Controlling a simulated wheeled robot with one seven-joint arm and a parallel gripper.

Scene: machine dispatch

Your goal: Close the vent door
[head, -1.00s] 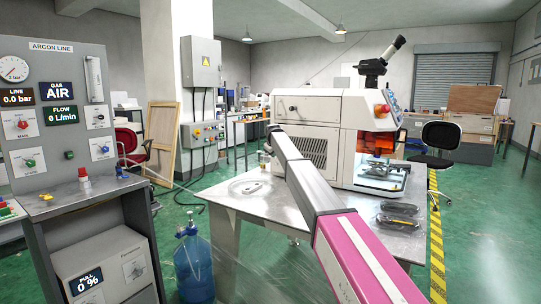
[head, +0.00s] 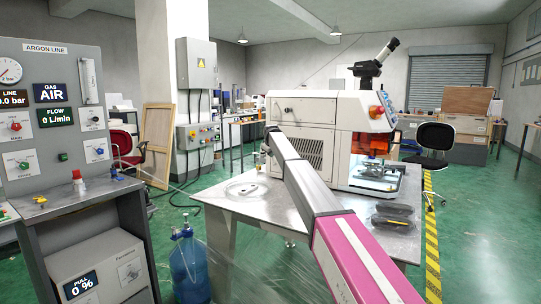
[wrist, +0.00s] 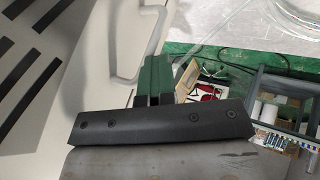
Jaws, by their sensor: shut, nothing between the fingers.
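The white machine (head: 340,112) stands on the metal table. Its left side has an upper panel (head: 305,107) with a dark knob and a louvred vent panel (head: 307,150) below, partly covered by my arm. I cannot tell which panel is the vent door or whether it is ajar. In the wrist view, a pale panel with dark slots (wrist: 60,60) fills the left. My gripper (wrist: 155,62) has its dark green fingers together and empty, beside that panel; contact cannot be told. A pale grey loop (wrist: 128,75) shows just left of the fingers. My gripper is not clear in the head view.
The metal table (head: 262,208) holds dark trays (head: 392,217) at its right. The argon panel (head: 60,125) is at left. Green floor is open right of the yellow striped line (head: 431,240).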

